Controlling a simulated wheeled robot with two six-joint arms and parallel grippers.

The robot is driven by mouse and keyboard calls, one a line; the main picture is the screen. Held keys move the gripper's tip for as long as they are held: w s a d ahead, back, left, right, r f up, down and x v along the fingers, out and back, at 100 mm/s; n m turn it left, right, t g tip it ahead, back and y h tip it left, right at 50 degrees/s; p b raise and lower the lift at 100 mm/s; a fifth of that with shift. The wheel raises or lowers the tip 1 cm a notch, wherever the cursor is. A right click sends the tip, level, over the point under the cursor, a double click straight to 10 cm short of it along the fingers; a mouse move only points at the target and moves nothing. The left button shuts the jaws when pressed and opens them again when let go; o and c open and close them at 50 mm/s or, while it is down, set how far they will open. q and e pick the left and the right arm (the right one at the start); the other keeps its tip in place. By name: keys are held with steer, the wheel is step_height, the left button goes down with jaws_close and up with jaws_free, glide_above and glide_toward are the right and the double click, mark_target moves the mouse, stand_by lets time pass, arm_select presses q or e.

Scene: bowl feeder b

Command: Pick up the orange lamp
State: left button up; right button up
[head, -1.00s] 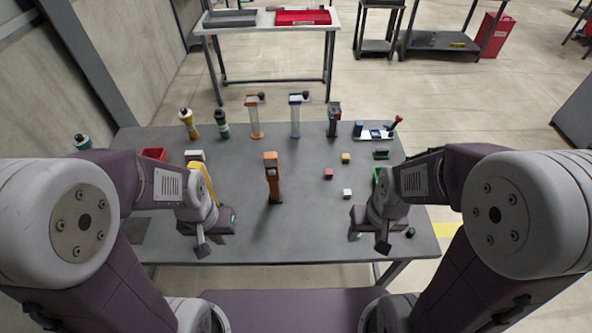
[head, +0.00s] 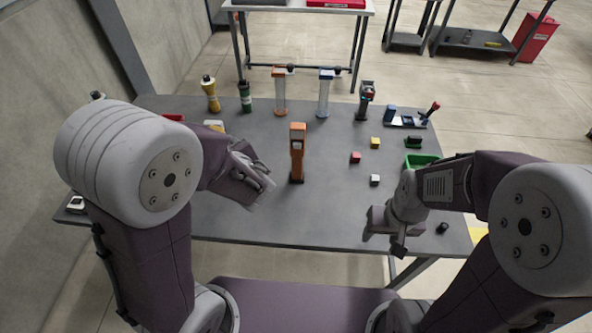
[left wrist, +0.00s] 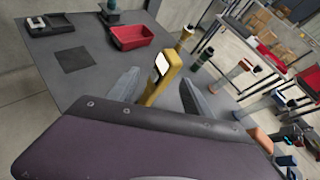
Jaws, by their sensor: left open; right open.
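The orange lamp (head: 297,160) stands upright near the middle of the grey table (head: 240,219), with a dark base. In the left wrist view an orange top (left wrist: 263,141), probably the same lamp, shows at the lower right, partly hidden by my gripper body. My left gripper (head: 256,181) is to the left of the lamp, apart from it, open and empty. In the left wrist view its two fingers (left wrist: 160,92) are spread, with a yellow lamp (left wrist: 166,76) seen between and beyond them. My right gripper (head: 383,243) is open and empty near the table's front right, away from the lamp.
Red (head: 355,157), yellow (head: 375,142) and white (head: 375,180) cubes lie right of the lamp. Orange-topped (head: 280,92) and blue-topped (head: 324,92) columns stand behind it. A green bin (head: 422,159) is at right; a red bin (left wrist: 132,37) shows in the wrist view.

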arm_select(q)
steer(key=w+d+f+m+t+h+b, duration=0.3)
steer(key=d+f+m+h+b, duration=0.15)
steer(key=d+f, duration=0.4)
steer(key=m+h+b, duration=0.3)
steer(key=m, duration=0.2)
glide_toward(297, 164)
steer(key=shift+n+y, duration=0.35)
steer(key=shift+d+x, duration=0.1)
steer(key=shift+x, duration=2.15)
steer(key=shift+d+x, duration=0.15)
steer(key=shift+x, duration=2.15)
steer(key=shift+s+r, duration=0.1)
arm_select(e)
steer(key=f, duration=1.1)
steer(key=shift+d+f, duration=0.2)
arm_select(q)
steer(key=c, duration=0.4)
jaws_close()
